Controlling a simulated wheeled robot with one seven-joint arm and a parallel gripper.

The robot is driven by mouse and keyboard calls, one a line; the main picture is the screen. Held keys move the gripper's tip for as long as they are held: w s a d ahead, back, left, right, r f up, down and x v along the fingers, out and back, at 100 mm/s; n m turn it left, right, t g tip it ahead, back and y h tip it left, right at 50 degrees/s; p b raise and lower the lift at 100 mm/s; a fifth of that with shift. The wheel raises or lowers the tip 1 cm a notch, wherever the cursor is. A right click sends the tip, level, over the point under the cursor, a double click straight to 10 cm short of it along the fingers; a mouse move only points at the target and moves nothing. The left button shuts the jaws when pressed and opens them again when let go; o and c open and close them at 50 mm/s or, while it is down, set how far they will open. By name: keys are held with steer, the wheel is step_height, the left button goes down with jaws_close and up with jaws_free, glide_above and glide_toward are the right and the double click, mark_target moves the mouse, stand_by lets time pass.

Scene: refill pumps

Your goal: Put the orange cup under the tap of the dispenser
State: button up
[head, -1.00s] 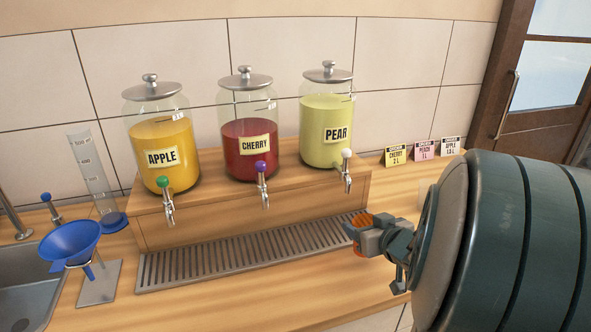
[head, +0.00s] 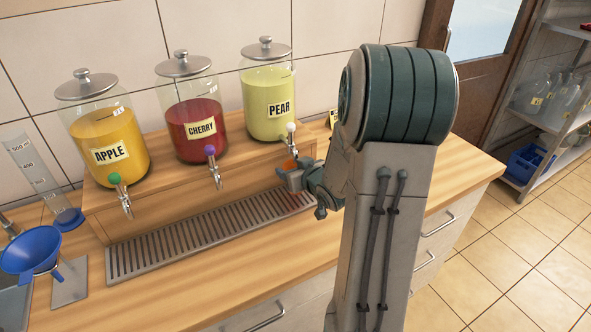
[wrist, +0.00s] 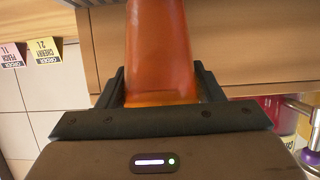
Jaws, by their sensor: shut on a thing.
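The orange cup (head: 290,164) is mostly hidden by my gripper (head: 288,178) in the head view. The cup also fills the top middle of the wrist view (wrist: 158,50), between the two fingers. My gripper is shut on it. Cup and gripper are close to the tap (head: 287,150) with the white knob on the pear dispenser (head: 268,105); I cannot tell whether the cup is right below the spout. The cherry dispenser (head: 190,105) has a purple-knobbed tap (head: 214,170), and the apple dispenser (head: 100,125) a green-knobbed tap (head: 122,200).
A slatted drip tray (head: 170,245) lies in front of the wooden stand (head: 145,200). A blue funnel (head: 30,250) and a measuring cylinder (head: 40,180) stand at the left. Price cards (wrist: 43,52) show in the wrist view. The counter front is clear.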

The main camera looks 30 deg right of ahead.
steer(key=shift+w+f, duration=0.2)
steer(key=shift+f, duration=0.55)
steer(key=shift+f, duration=0.1)
steer(key=shift+f+b, duration=0.15)
steer(key=shift+b, duration=0.15)
steer(key=o, duration=1)
